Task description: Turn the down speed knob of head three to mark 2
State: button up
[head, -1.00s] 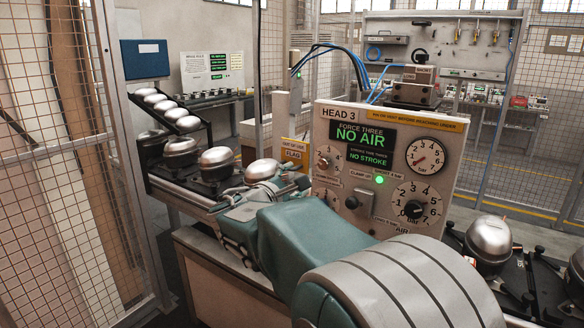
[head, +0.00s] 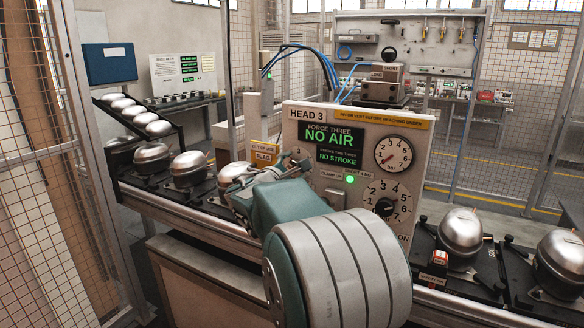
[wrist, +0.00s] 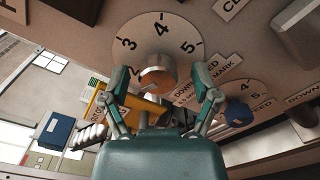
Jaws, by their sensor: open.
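The head three panel (head: 318,113) stands in the middle of the head view; its display reads NO AIR and NO STROKE. In the wrist view an orange-faced knob (wrist: 155,80) sits on a white dial (wrist: 150,38) marked 3, 4, 5. A partly covered label (wrist: 190,88) beside it begins DOWN. My gripper (wrist: 162,82) is open, its fingers on either side of this knob; I cannot tell whether they touch it. The knob's pointer setting is not readable. In the head view my gripper (head: 292,168) covers the panel's lower left, hiding this knob.
A blue knob (wrist: 238,112) on a second dial is close to the right finger in the wrist view. The panel also carries a gauge (head: 394,154) and a black air knob (head: 384,207).

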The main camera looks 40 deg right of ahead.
jog(key=shift+d, duration=0.25)
jog(key=shift+c, duration=0.6)
jog(key=shift+a, duration=0.3)
grip_shut()
jog(key=shift+f+m, duration=0.1)
jog(key=shift+m, duration=0.6)
jog(key=shift+o, duration=0.6)
grip_release()
jog(key=shift+a, duration=0.15)
